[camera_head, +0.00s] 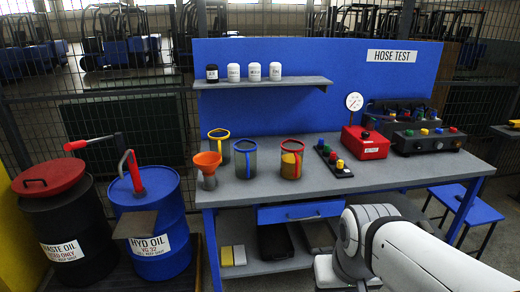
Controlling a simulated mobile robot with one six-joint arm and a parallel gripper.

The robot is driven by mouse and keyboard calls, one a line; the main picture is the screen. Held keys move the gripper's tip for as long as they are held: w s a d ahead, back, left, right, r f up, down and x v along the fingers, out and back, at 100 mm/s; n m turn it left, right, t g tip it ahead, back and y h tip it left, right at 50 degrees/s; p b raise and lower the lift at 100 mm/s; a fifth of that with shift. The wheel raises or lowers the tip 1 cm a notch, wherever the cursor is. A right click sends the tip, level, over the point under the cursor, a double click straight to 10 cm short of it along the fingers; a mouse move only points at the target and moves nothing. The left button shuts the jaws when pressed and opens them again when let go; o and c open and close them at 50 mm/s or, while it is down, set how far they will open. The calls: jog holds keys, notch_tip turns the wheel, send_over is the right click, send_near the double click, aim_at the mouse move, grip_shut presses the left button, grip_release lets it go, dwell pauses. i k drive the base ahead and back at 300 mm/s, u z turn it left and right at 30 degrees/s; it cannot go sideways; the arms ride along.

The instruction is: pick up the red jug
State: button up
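The red jug (291,161) stands upright on the workbench (400,174), right of the bench's left end. It has a grey see-through body, a red rim and handle, and something yellow showing inside. A jug with a blue rim (245,160) stands to its left, apart from it. A jug with a yellow rim (219,146) stands further left and back. My white arm fills the lower right of the picture, in front of the bench. My gripper cannot be made out in this view.
An orange funnel (207,160) sits in a grey container left of the jugs. A black button box (333,161) lies right of the red jug, then a red gauge box (366,143). A shelf (290,83) with small bottles hangs behind. Two drums stand left of the bench.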

aim_at(291, 151)
jog(key=u, duration=0.35)
jog(key=i, duration=1.15)
jog(key=u, duration=0.3)
jog(key=k, duration=0.9)
jog(key=u, duration=0.15)
jog(key=i, duration=0.95)
jog(key=z, duration=0.05)
